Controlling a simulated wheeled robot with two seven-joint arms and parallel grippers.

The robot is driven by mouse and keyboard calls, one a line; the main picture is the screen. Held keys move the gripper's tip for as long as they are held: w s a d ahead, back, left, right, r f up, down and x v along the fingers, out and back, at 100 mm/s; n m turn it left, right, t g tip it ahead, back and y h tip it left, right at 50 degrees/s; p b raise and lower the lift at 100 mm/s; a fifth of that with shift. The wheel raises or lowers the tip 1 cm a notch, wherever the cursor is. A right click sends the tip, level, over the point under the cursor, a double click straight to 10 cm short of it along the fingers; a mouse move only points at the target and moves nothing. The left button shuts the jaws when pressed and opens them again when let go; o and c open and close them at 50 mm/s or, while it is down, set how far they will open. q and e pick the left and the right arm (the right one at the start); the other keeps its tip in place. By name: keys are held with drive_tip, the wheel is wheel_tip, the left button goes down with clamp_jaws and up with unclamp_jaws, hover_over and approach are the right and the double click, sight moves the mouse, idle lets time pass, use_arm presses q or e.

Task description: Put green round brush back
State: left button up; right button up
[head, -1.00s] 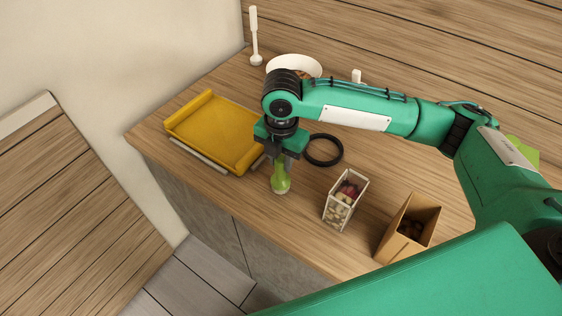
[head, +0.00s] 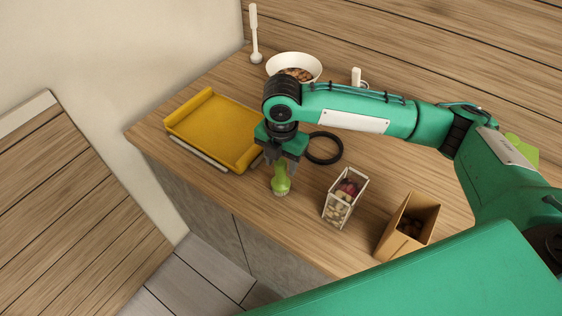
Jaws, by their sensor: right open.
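The green round brush (head: 281,182) stands upright on the wooden counter, near its front edge, right of the yellow tray. My right gripper (head: 281,166) points down over it, with its fingers on either side of the brush's upper part. The gripper is open, and its hand hides the top of the brush. I cannot tell whether a finger touches the brush. My left gripper is not in view.
A yellow tray (head: 209,125) lies to the left. A black ring (head: 336,158) lies just behind the gripper. A clear box (head: 333,210) and a tan box (head: 424,217) stand to the right. A white bowl (head: 316,69) stands behind.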

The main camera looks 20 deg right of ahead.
wheel_tip(320, 180, up, 12)
drive_tip(key=b, duration=0.2)
drive_tip(key=shift+f, duration=0.15)
idle(0.4)
